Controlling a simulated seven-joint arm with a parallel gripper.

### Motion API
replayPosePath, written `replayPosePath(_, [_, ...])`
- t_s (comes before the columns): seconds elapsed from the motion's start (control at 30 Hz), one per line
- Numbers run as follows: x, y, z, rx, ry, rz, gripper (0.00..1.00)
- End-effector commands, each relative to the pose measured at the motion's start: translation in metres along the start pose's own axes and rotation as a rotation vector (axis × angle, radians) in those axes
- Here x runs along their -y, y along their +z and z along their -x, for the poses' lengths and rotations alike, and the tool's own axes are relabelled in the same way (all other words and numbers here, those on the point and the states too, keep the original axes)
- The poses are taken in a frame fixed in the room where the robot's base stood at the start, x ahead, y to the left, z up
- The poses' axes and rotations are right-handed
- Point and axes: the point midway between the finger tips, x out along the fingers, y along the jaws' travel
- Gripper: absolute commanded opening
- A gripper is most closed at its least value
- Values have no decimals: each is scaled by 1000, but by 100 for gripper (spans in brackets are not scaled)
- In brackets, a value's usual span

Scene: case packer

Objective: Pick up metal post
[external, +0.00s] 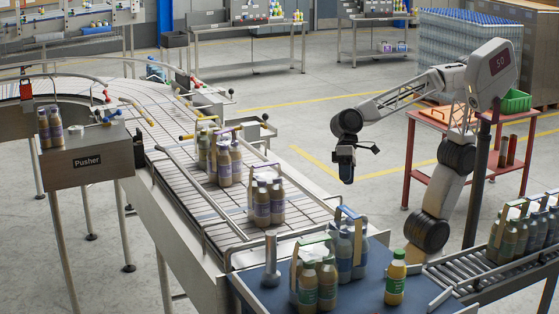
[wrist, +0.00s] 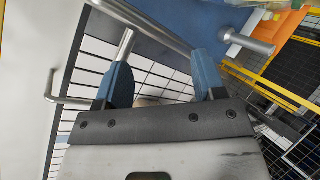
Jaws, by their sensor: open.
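My gripper (external: 346,179) is up in the air, to the right of the conveyor and well above and away from the post. Its two blue fingers (wrist: 160,65) are spread apart in the wrist view, with nothing held between them.
Bottle packs (external: 317,284) and a single yellow-green-capped bottle (external: 395,281) stand on the blue table right of the post. A guide-railed conveyor (external: 187,171) carries more packs behind it. A roller track (external: 470,274) with packs lies at right.

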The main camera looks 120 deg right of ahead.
Motion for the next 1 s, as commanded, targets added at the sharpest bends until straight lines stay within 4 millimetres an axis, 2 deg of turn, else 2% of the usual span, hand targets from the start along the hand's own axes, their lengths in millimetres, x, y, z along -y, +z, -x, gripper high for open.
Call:
replayPosePath(0.1, [34, -19, -18, 45, -70, -152, 64])
replayPosePath(0.3, [88, -52, -47, 131, -181, -424, 64])
replayPosePath(0.6, [162, -109, -96, 282, -318, -848, 64])
replayPosePath(0.8, [198, -143, -127, 377, -380, -1093, 64])
replayPosePath(1.0, [216, -163, -145, 436, -411, -1235, 64])
